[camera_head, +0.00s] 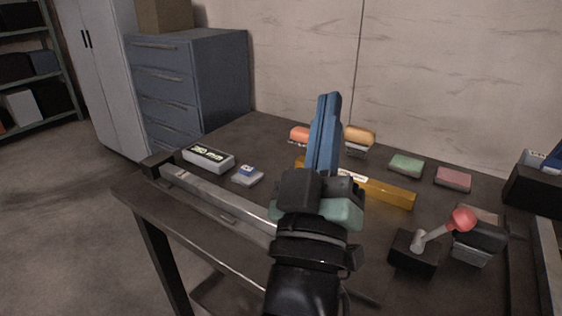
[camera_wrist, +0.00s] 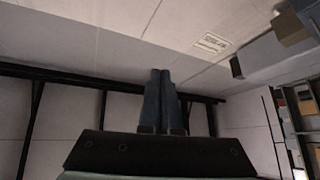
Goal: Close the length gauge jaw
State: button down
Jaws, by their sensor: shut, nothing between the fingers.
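The length gauge (camera_head: 215,199) seems to be the long metal rail along the front edge of the table. A dark block (camera_head: 158,163) stands at its left end, and my arm hides its right end. I cannot tell which part is the jaw or how far it is open. My gripper (camera_head: 329,97) has long blue fingers, shut and empty, raised above the middle of the table and pointing up and away. In the wrist view the shut fingers (camera_wrist: 160,75) point at the wall, with no gauge in sight.
A display box (camera_head: 208,157) and a small blue-and-white item (camera_head: 247,175) lie behind the rail. A yellow bar (camera_head: 385,191) lies behind my gripper. A red-knobbed lever (camera_head: 462,220) stands at right. Green (camera_head: 406,165) and pink (camera_head: 453,179) blocks lie at the back right.

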jog(key=s+a+f+n+g+y+p, duration=0.2)
jog(key=a+f+n+g+y+p, duration=0.15)
jog(key=f+n+p, duration=0.55)
jog(key=s+a+f+n+g+y+p, duration=0.25)
jog(key=a+f+n+y+p, duration=0.2)
jog(key=f+n+p, duration=0.45)
jog(key=shift+m+g, duration=0.3)
jog(key=shift+m, duration=0.4)
jog(key=x, duration=0.3)
jog(key=f+x, duration=0.1)
jog(key=x, duration=0.7)
jog(key=shift+d+f+b, duration=0.25)
jog(key=shift+d+b, duration=0.05)
jog(key=shift+b, duration=0.05)
jog(key=d, duration=0.1)
jog(key=d+p, duration=0.1)
jog(key=d, duration=0.1)
jog(key=shift+s+d, duration=0.3)
jog(key=shift+s, duration=0.1)
jog(key=shift+d, duration=0.25)
jog(key=shift+s+d, duration=0.1)
